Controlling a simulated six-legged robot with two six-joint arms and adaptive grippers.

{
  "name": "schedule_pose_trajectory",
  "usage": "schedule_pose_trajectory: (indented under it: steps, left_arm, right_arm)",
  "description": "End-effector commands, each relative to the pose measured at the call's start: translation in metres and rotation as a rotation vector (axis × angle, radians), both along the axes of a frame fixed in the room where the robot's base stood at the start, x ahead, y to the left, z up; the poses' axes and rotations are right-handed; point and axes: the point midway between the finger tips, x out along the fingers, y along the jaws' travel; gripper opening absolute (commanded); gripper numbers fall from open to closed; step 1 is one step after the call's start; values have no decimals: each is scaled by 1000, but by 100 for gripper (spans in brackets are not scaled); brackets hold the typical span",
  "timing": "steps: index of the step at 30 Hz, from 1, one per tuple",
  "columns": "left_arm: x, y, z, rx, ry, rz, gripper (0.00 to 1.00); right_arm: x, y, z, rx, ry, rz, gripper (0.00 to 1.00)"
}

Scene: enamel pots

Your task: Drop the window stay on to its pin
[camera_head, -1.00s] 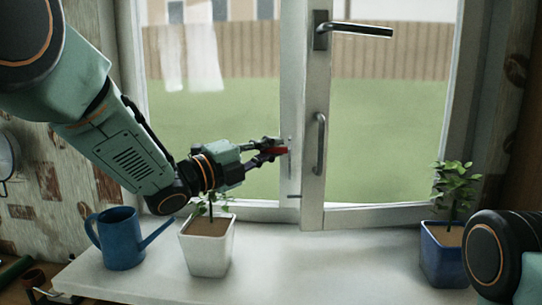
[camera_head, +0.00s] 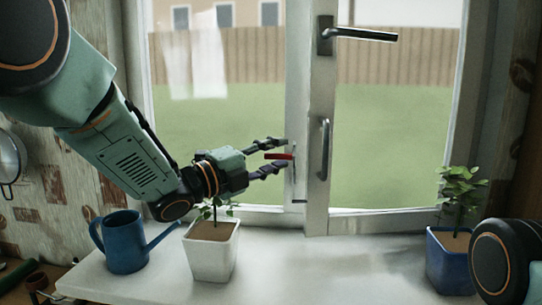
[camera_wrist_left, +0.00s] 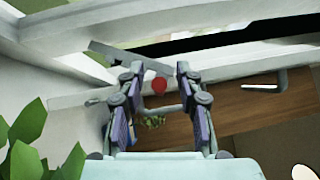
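The red grip (camera_head: 278,156), which looks like part of the window stay, sits between the fingers of my left gripper (camera_head: 276,156) in front of the window's middle post. In the left wrist view the rounded red end (camera_wrist_left: 159,86) shows between the two spread fingers of the left gripper (camera_wrist_left: 157,80), with a gap on each side. A flat grey bar (camera_wrist_left: 125,58) runs towards it there. A small dark peg (camera_head: 299,201) shows low on the window frame; I cannot tell whether it is the pin. My right gripper is out of view.
A blue watering can (camera_head: 124,243) and a white potted plant (camera_head: 211,252) stand on the sill (camera_head: 330,262) below my left arm. A blue potted plant (camera_head: 451,258) stands at the right. The window handle (camera_head: 324,149) is close right of the gripper. The middle sill is clear.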

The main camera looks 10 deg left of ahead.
Motion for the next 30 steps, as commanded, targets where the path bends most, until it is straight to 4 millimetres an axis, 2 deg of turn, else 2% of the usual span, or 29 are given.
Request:
schedule_pose_trajectory:
  steps: [5,13,21,30]
  left_arm:
    - [-8,11,-1,-3,2,3,36]
    - [-43,45,-7,-7,2,2,36]
    - [-68,72,-12,-5,1,3,36]
    - [-81,84,-15,-2,1,1,36]
  right_arm:
    - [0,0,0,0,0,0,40]
    - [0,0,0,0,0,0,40]
    - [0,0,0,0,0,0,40]
    - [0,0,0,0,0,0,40]
